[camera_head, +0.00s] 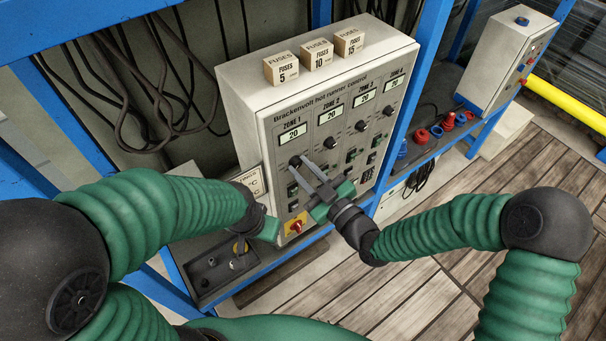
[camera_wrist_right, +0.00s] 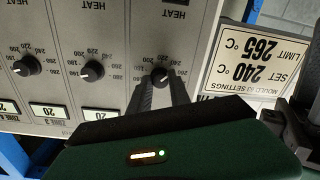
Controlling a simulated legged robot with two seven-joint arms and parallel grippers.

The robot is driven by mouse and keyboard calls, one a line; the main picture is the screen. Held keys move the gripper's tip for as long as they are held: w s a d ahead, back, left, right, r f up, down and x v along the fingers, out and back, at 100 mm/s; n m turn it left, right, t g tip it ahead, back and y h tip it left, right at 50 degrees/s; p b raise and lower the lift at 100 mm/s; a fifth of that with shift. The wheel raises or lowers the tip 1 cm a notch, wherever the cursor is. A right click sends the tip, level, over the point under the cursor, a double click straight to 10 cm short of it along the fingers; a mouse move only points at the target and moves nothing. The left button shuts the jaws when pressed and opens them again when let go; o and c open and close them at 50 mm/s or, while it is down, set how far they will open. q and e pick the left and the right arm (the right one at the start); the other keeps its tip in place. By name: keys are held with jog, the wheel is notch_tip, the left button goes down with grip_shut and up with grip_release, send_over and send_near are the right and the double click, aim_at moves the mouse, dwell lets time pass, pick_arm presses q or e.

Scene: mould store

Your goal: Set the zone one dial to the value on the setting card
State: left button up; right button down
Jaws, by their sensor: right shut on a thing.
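The zone one dial (camera_head: 295,161) is the leftmost dark knob on the control cabinet, below the ZONE 1 display (camera_head: 292,134), which reads 20. My right gripper (camera_head: 308,165) reaches up to it and is shut on it. In the wrist view, the dial (camera_wrist_right: 160,75) sits between the fingertips; its pointer is hard to read. The setting card (camera_wrist_right: 252,68) appears upside down there, reading SET 240 °C and LIMIT 265 °C. In the head view the card (camera_head: 249,181) is at the cabinet's left edge, partly hidden by my left arm. My left gripper (camera_head: 266,226) is below it; its fingers are unclear.
Dials for the other zones (camera_head: 361,126) sit to the right, and their displays also read 20. A red-and-yellow switch (camera_head: 296,225) is low on the cabinet. Fuse boxes (camera_head: 317,54) stand on top. Blue rack posts (camera_head: 412,100) flank the cabinet.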

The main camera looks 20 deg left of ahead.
jog(key=shift+f+n+b, duration=0.3)
jog(key=shift+n+b, duration=0.1)
jog(key=shift+n, duration=0.2)
jog(key=shift+r+n, duration=0.25)
jog(key=shift+n, duration=0.05)
pick_arm(q)
jog(key=shift+s+x, duration=0.25)
jog(key=shift+x, duration=0.75)
jog(key=shift+f, duration=0.1)
pick_arm(e)
jog(key=c, duration=1.2)
grip_release()
